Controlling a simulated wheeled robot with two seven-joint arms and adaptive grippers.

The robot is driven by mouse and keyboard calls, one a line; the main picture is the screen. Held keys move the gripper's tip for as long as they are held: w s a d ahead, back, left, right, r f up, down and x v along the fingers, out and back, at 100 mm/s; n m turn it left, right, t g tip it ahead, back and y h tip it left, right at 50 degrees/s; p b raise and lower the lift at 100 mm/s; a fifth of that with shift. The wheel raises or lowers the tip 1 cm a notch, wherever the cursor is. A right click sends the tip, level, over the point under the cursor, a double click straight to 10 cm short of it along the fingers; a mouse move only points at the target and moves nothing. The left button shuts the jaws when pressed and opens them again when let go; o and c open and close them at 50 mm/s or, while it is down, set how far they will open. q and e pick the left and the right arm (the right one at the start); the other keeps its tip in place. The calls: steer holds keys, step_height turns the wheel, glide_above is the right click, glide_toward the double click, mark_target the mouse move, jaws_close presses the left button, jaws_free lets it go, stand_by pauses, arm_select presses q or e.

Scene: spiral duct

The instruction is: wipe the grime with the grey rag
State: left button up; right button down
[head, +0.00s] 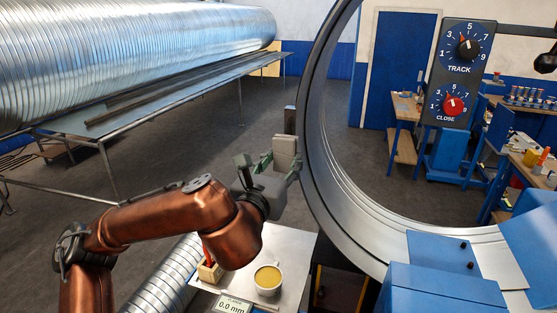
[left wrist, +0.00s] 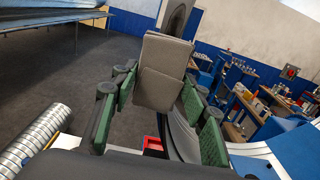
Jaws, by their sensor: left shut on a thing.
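The grey rag (head: 285,149), a folded block-like pad, is held upright in my left gripper (head: 279,161), beside the left edge of the large metal ring (head: 318,165). I cannot tell whether the rag touches the ring. In the left wrist view the rag (left wrist: 160,88) stands between the green finger pads of my left gripper (left wrist: 158,100), which is shut on it. It hides part of the ring behind it. I cannot make out any grime for certain. My right gripper is not in view.
Below my left arm, a pale stand bears a mug (head: 267,280), a small wooden box (head: 210,270) and a 0.0 mm readout (head: 234,306). A large spiral duct (head: 130,60) lies at upper left. A dial panel (head: 460,70) hangs at upper right. Blue machine housing (head: 440,290) fills the lower right.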

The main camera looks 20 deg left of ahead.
mark_target(284, 146)
arm_select(q)
steer(key=shift+w+b, duration=0.55)
steer(key=shift+w, duration=0.3)
stand_by(0.6)
steer(key=shift+r, duration=0.1)
steer(key=shift+s+r+b, duration=0.1)
steer(key=shift+r+b, duration=0.25)
steer(key=shift+r, duration=2.7)
steer(key=shift+w+r, duration=0.2)
steer(key=shift+r, duration=1.4)
steer(key=shift+f+b, duration=0.15)
steer(key=shift+b, duration=0.15)
step_height(284, 146, down, 3)
steer(key=b, duration=0.4)
steer(key=shift+s+f, duration=0.1)
step_height(284, 146, down, 6)
steer(key=b, duration=0.6)
steer(key=shift+f+b, duration=0.1)
steer(key=shift+b, duration=0.25)
